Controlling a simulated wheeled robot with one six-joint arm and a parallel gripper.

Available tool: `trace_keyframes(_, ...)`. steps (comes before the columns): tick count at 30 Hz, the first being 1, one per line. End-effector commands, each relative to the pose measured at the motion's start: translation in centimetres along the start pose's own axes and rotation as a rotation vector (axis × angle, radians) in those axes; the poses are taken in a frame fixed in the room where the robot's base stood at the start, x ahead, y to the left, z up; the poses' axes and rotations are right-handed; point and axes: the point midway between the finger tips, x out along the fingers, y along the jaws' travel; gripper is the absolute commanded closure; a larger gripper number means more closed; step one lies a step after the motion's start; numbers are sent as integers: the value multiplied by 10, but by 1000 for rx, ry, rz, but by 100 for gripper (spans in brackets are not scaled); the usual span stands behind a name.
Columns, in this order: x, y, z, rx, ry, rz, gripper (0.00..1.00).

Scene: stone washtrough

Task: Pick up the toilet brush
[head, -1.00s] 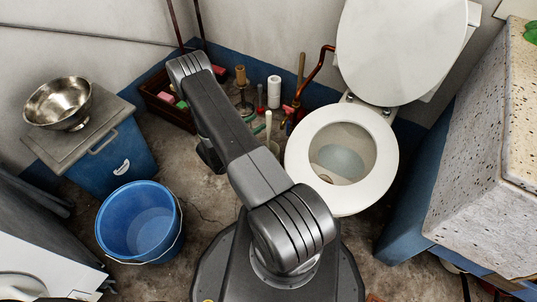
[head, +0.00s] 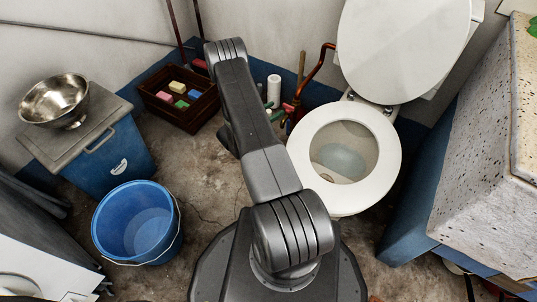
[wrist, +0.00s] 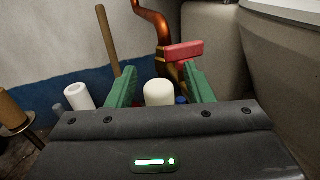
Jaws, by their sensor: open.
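My gripper (wrist: 160,90) is open, with its two green fingers apart in the wrist view. A white rounded top (wrist: 159,93) shows between and beyond the fingers; it looks like the end of the toilet brush, but its lower part is hidden by the gripper body. I cannot tell whether the fingers touch it. In the head view my arm covers the brush and most of the gripper; only a bit of green finger (head: 277,115) shows beside the arm, left of the toilet.
A white cylinder (wrist: 78,96) and a wooden handle (wrist: 107,42) stand left of the fingers. A copper pipe with a red handle (wrist: 184,50) is close behind the right finger. The toilet (head: 301,150) is at right. A crate of colored blocks (head: 164,116) and blue bucket (head: 103,225) are left.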

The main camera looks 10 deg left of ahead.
Motion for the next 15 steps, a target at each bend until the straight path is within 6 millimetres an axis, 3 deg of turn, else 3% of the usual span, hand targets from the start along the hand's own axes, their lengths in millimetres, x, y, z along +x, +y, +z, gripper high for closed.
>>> trace_keyframes(3, 0, 0, 0, 0, 0, 0, 57)
trace_keyframes(10, 0, 0, 0, 0, 0, 0, 100)
trace_keyframes(15, 0, 0, 0, 1, -1, 0, 100)
